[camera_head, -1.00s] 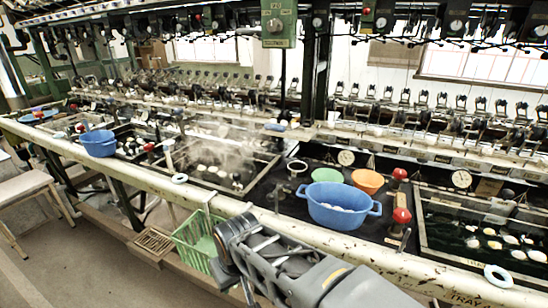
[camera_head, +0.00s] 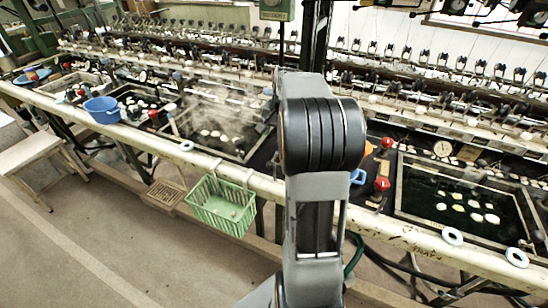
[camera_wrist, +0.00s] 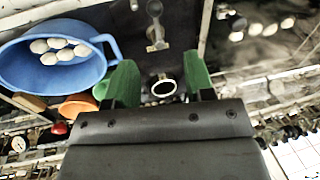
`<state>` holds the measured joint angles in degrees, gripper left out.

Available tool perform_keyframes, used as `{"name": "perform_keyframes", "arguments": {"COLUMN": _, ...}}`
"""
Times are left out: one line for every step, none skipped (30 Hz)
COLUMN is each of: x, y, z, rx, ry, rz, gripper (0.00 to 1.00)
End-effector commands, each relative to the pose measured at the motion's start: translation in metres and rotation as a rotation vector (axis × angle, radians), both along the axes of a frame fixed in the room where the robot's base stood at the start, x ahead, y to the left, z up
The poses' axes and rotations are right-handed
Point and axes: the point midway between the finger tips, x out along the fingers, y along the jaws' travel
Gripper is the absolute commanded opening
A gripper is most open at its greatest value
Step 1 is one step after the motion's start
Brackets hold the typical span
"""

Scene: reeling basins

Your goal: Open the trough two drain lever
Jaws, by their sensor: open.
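In the wrist view my gripper (camera_wrist: 160,85) is open, with green fingertips spread and nothing between them touching. A white-rimmed ring (camera_wrist: 163,99) shows in the gap, below or beyond the fingers. A metal lever-like fitting (camera_wrist: 155,36) stands on the dark panel past the fingertips; I cannot tell if it is the trough two drain lever. In the head view my arm hides the gripper and that panel. The steaming trough (camera_head: 168,150) lies left of my arm. Another trough (camera_head: 401,200) is at right, with a red-knobbed lever (camera_head: 381,184) beside it.
A blue basin (camera_wrist: 22,75) of pale cocoons sits close beside one finger, with an orange bowl (camera_wrist: 78,105) near it. A green basket (camera_head: 222,204) hangs on the front rail (camera_head: 255,182).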

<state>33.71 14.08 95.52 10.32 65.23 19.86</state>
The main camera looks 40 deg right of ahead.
Motion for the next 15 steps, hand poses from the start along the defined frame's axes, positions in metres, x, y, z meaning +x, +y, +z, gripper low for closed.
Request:
{"name": "perform_keyframes", "arguments": {"x": 0.001, "y": -0.011, "z": -0.003, "rx": 0.01, "ry": 0.003, "rz": -0.031, "gripper": 0.49}}
{"name": "perform_keyframes", "arguments": {"x": 0.002, "y": -0.015, "z": -0.004, "rx": 0.013, "ry": 0.004, "rz": -0.042, "gripper": 0.49}}
{"name": "perform_keyframes", "arguments": {"x": 0.003, "y": -0.019, "z": -0.006, "rx": 0.018, "ry": 0.005, "rz": -0.055, "gripper": 0.49}}
{"name": "perform_keyframes", "arguments": {"x": 0.003, "y": -0.021, "z": -0.008, "rx": 0.02, "ry": 0.005, "rz": -0.062, "gripper": 0.49}}
{"name": "perform_keyframes", "arguments": {"x": 0.004, "y": -0.023, "z": -0.011, "rx": 0.023, "ry": 0.006, "rz": -0.068, "gripper": 0.49}}
{"name": "perform_keyframes", "arguments": {"x": 0.005, "y": -0.024, "z": -0.015, "rx": 0.024, "ry": 0.007, "rz": -0.073, "gripper": 0.49}}
{"name": "perform_keyframes", "arguments": {"x": 0.005, "y": -0.025, "z": -0.019, "rx": 0.025, "ry": 0.007, "rz": -0.075, "gripper": 0.49}}
{"name": "perform_keyframes", "arguments": {"x": 0.006, "y": -0.024, "z": -0.023, "rx": 0.026, "ry": 0.006, "rz": -0.075, "gripper": 0.49}}
{"name": "perform_keyframes", "arguments": {"x": 0.007, "y": -0.023, "z": -0.029, "rx": 0.026, "ry": 0.007, "rz": -0.075, "gripper": 0.49}}
{"name": "perform_keyframes", "arguments": {"x": 0.008, "y": -0.023, "z": -0.034, "rx": 0.026, "ry": 0.007, "rz": -0.075, "gripper": 0.49}}
{"name": "perform_keyframes", "arguments": {"x": 0.009, "y": -0.022, "z": -0.04, "rx": 0.027, "ry": 0.008, "rz": -0.074, "gripper": 0.49}}
{"name": "perform_keyframes", "arguments": {"x": 0.01, "y": -0.021, "z": -0.048, "rx": 0.026, "ry": 0.008, "rz": -0.074, "gripper": 0.49}}
{"name": "perform_keyframes", "arguments": {"x": 0.011, "y": -0.02, "z": -0.054, "rx": 0.026, "ry": 0.008, "rz": -0.073, "gripper": 0.49}}
{"name": "perform_keyframes", "arguments": {"x": 0.012, "y": -0.02, "z": -0.06, "rx": 0.026, "ry": 0.008, "rz": -0.073, "gripper": 0.49}}
{"name": "perform_keyframes", "arguments": {"x": 0.014, "y": -0.019, "z": -0.068, "rx": 0.026, "ry": 0.009, "rz": -0.073, "gripper": 0.49}}
